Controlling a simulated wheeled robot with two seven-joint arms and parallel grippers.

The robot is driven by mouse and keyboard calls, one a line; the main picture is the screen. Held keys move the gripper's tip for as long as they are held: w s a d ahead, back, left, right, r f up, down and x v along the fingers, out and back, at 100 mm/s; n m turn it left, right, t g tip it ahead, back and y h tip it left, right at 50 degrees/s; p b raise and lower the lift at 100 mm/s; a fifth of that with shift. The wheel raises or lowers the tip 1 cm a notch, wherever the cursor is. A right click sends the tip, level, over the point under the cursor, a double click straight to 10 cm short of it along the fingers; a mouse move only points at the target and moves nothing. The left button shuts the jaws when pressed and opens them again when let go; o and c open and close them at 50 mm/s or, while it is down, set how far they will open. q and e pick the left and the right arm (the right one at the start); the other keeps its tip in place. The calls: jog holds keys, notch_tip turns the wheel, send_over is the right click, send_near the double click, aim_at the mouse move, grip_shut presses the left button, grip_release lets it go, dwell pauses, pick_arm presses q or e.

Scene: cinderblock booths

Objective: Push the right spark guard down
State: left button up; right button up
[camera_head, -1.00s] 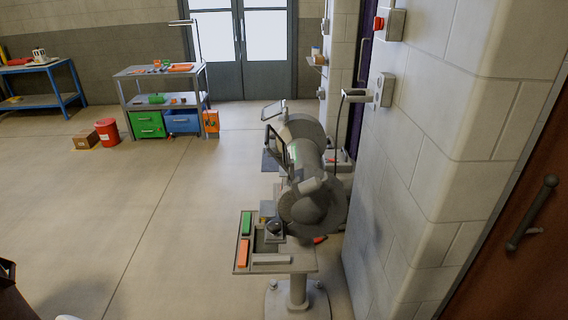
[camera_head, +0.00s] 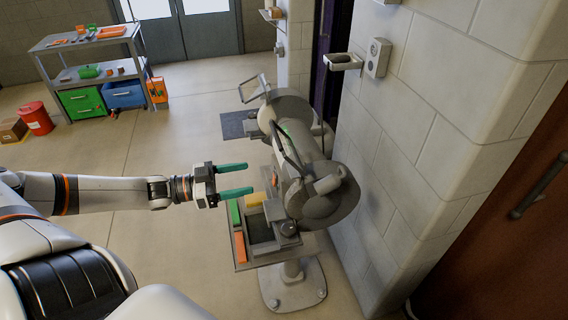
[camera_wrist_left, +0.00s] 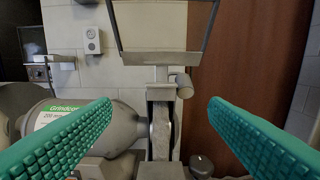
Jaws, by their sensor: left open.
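A grey bench grinder (camera_head: 305,145) stands on a pedestal by the block wall. Its right spark guard (camera_head: 285,143), a dark-framed pane, stands raised over the nearer wheel housing (camera_head: 325,205). In the left wrist view this guard (camera_wrist_left: 163,57) is at top centre, above the wheel (camera_wrist_left: 162,130). The left spark guard (camera_head: 257,88) is raised at the far end. My left gripper (camera_head: 250,178), with green fingers, is open and empty in front of the grinder. In the wrist view the open fingertips (camera_wrist_left: 162,105) flank the wheel's line, below the guard. My right gripper is out of view.
A tray (camera_head: 243,266) with green and orange pieces sits low on the grinder's front. The block wall (camera_head: 420,130) is close behind it, with a wall box (camera_head: 377,57). A shelf bench (camera_head: 85,45) stands far left. The floor between is clear.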

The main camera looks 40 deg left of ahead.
aim_at(293, 175)
pick_arm(q)
jog(key=x, duration=1.1)
jog(key=shift+w+d+b, duration=0.2)
jog(key=shift+d+b, duration=0.1)
jog(key=shift+b, duration=0.05)
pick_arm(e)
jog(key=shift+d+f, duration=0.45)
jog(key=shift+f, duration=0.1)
pick_arm(q)
jog(key=shift+c, duration=0.2)
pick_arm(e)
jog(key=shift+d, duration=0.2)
pick_arm(q)
jog(key=c, duration=1.3)
notch_tip(293, 175, down, 2)
jog(key=shift+f+b, duration=0.1)
jog(key=shift+b, duration=0.55)
jog(key=shift+c, duration=0.2)
jog(key=o, duration=1.4)
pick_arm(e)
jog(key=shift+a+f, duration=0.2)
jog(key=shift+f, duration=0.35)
